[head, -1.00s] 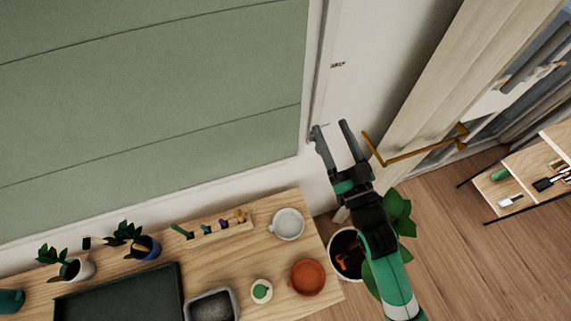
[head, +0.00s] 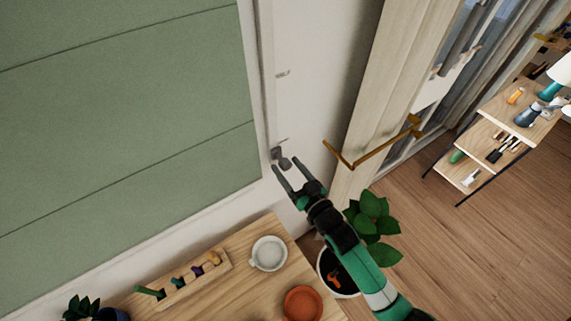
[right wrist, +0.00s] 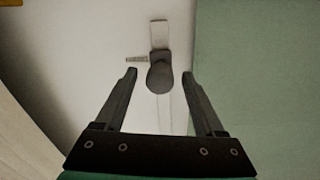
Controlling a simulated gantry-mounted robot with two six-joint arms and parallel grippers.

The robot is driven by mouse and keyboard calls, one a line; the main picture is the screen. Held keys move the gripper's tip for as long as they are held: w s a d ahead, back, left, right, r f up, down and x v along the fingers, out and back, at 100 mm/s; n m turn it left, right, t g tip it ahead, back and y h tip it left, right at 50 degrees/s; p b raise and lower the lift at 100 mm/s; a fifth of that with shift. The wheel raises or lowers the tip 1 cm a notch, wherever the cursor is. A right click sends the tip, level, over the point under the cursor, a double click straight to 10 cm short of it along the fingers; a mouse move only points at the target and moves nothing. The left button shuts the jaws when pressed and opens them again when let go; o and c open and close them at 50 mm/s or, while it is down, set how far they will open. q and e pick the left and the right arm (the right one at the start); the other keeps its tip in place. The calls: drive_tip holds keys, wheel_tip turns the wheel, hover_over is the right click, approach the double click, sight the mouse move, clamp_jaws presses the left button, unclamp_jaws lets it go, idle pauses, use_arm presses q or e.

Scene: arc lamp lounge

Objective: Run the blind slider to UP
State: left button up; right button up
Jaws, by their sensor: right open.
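The blind slider, a dark grey knob (head: 284,163), sits low on a narrow vertical track (head: 268,90) on the white wall, just right of the green blind (head: 120,110). In the right wrist view the knob (right wrist: 160,76) lies between and slightly beyond my right gripper's fingertips. My right gripper (head: 284,167) is open, its two fingers pointing at the knob; I see no clear contact. A small mark (head: 282,73) shows on the wall higher up by the track, and another (right wrist: 137,59) shows beside the knob in the right wrist view; no lettering is readable. My left gripper is out of view.
A brass curtain holdback (head: 372,150) juts out right of the gripper, by the pale curtain (head: 375,90). Below are a wooden table with a white cup (head: 268,253) and terracotta dish (head: 302,304), and a potted plant (head: 372,215). The wall above the knob is clear.

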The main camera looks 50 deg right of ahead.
drive_tip(key=shift+x, duration=0.8)
drive_tip(key=shift+c, duration=0.2)
clamp_jaws()
idle(0.7)
